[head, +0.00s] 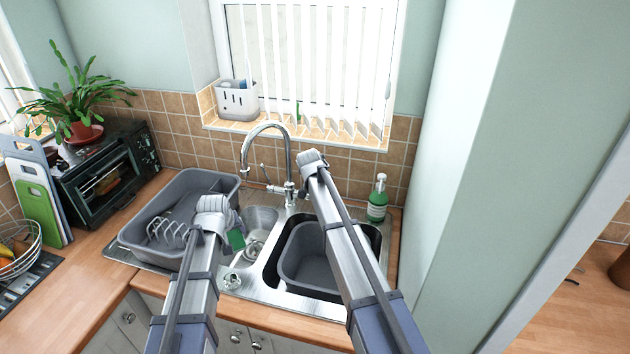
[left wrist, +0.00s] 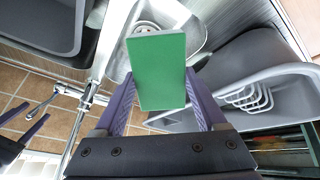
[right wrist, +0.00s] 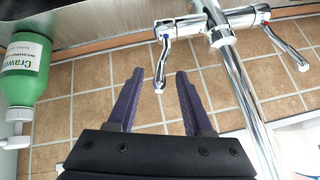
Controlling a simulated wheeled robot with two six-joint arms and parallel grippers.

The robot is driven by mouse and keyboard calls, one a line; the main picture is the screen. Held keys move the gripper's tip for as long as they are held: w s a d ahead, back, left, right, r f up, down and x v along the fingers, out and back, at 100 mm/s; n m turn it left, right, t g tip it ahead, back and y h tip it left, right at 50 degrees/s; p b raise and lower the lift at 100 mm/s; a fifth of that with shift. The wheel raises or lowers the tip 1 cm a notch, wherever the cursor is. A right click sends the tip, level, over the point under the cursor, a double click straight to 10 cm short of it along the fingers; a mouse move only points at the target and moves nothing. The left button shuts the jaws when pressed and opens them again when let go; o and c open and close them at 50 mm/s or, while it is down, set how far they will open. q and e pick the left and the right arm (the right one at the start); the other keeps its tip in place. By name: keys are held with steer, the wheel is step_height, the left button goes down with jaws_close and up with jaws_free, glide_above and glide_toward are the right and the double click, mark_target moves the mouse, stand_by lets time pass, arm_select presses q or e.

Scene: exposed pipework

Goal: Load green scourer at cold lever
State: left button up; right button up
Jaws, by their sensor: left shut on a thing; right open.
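The green scourer (left wrist: 158,70) is a flat rectangular pad between the fingers of my left gripper (left wrist: 160,76). In the head view the scourer (head: 237,239) shows partly beside the left wrist, above the middle of the sink. One lever (right wrist: 160,78) lines up between the fingertips of my right gripper (right wrist: 160,72), which is open and empty; contact is not clear. The other lever (right wrist: 287,46) stands across the spout. My right arm hides part of the tap in the head view.
A grey basin (head: 310,262) sits in the right bowl. A grey tub (head: 135,236) with a wire rack stands left on the drainer. A green soap bottle (head: 377,203) stands right of the tap. The tiled wall (right wrist: 95,85) is close behind.

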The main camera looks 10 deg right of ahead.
mark_target(239, 235)
arm_select(q)
step_height(239, 235, up, 9)
steer(key=p, duration=0.8)
steer(key=shift+p, duration=0.35)
arm_select(e)
steer(key=v, duration=1.1)
steer(key=shift+s+r, duration=0.2)
steer(key=shift+r, duration=0.05)
steer(key=shift+a, duration=0.1)
